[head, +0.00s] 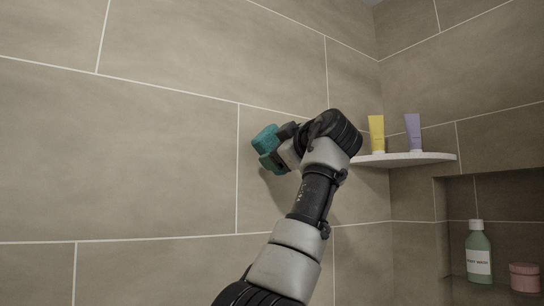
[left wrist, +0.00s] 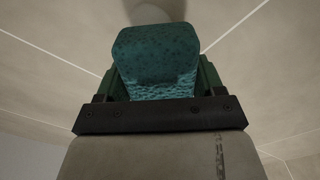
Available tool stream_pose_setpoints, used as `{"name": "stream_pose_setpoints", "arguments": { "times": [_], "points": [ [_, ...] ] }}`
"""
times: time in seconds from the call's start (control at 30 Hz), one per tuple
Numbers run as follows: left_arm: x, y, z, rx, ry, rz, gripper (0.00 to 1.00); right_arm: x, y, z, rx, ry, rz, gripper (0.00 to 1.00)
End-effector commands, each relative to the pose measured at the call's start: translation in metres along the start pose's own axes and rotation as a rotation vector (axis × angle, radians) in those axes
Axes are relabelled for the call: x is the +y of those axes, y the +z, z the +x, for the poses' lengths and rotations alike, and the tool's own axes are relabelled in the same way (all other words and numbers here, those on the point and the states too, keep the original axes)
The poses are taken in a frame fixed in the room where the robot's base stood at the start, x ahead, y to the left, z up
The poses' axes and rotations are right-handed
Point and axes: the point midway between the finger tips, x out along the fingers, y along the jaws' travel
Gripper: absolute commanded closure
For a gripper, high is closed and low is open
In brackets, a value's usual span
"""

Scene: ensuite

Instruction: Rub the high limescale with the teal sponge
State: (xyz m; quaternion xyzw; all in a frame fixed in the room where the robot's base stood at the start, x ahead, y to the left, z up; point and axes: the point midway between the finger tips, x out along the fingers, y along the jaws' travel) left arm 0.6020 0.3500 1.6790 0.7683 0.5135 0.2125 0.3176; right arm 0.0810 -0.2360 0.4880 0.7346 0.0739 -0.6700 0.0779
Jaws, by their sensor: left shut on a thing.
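The teal sponge (head: 264,138) is held in my left gripper (head: 275,154) up against or close to the tiled wall, left of the corner shelf. In the left wrist view the sponge (left wrist: 156,55) sits between the two green fingers, which are shut on it, and its speckled face sticks out past them. I cannot tell whether the sponge touches the wall. No limescale patch can be made out clearly; a dim rounded shape beyond the sponge in the left wrist view may be a shadow. My right gripper is out of view.
A white corner shelf (head: 403,159) right of my wrist carries a yellow tube (head: 376,133) and a purple tube (head: 413,132). Below it, a wall niche holds a green bottle (head: 478,254) and a pink jar (head: 525,277). The wall on the left (head: 120,160) is bare.

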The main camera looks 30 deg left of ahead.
Motion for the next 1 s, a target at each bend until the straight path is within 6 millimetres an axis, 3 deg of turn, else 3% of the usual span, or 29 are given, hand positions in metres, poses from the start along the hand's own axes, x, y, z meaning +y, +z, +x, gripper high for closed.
{"name": "stream_pose_setpoints", "arguments": {
  "times": [0.53,0.8,1.0],
  "points": [
    [0.0,0.0,-0.012,0.0,0.001,0.0,0.51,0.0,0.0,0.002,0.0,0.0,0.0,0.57],
    [0.0,0.001,-0.035,-0.001,0.002,-0.001,0.51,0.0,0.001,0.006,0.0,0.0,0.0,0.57],
    [0.0,0.0,-0.039,-0.001,0.0,0.0,0.51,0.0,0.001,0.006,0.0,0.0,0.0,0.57]
  ]
}}
